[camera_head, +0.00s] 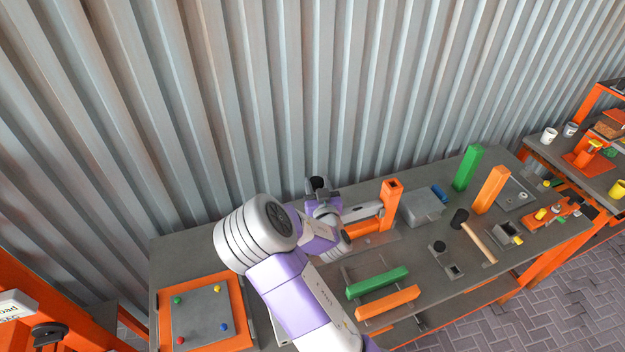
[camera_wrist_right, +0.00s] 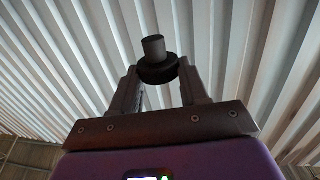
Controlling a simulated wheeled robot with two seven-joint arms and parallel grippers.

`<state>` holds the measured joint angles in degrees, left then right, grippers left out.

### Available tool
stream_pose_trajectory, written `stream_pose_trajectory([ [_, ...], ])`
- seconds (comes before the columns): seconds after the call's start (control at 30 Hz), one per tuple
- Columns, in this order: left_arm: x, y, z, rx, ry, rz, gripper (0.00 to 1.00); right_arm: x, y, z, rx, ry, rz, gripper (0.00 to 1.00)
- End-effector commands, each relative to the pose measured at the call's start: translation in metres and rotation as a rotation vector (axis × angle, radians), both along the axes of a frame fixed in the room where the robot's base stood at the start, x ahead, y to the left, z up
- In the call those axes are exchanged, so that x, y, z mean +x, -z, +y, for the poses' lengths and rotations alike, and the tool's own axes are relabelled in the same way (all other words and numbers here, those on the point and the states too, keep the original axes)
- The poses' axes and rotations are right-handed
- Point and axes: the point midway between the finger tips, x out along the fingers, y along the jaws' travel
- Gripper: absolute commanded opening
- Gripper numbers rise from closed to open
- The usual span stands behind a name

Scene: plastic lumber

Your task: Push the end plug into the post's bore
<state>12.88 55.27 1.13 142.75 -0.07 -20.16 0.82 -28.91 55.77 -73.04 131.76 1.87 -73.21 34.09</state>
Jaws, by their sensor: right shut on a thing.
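The end plug (camera_wrist_right: 155,62) is black, with a round stub above a wider flange. In the right wrist view it sits between the two fingertips of my right gripper (camera_wrist_right: 160,75), which is shut on it, the stub pointing away from the gripper. In the head view the plug (camera_head: 317,182) shows small and dark at the tip of my right gripper (camera_head: 320,193). An orange post (camera_head: 389,208) stands upright to the right of the gripper, with a dark square bore in its top end. The plug is apart from the post. My left gripper is out of view.
A grey box (camera_head: 424,208) stands right of the post. Green (camera_head: 467,168) and orange (camera_head: 490,191) upright posts stand farther right. A mallet (camera_head: 475,236) and lying green (camera_head: 378,283) and orange (camera_head: 388,302) bars are on the bench. The corrugated wall is behind.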

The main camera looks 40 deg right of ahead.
Motion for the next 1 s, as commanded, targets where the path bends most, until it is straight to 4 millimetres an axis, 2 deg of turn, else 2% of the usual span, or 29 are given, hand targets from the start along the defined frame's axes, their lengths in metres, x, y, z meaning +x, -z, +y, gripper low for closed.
stream_pose_trajectory([
  [0.33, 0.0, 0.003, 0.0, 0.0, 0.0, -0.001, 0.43, -0.001, -0.001, 0.003, 0.003, 0.038, -0.006, 0.15],
  [0.7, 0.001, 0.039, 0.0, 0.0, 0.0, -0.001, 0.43, -0.001, 0.038, 0.002, 0.001, 0.035, -0.004, 0.15],
  [1.0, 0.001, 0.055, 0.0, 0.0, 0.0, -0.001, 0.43, -0.001, 0.055, 0.002, -0.001, 0.035, -0.003, 0.15],
])
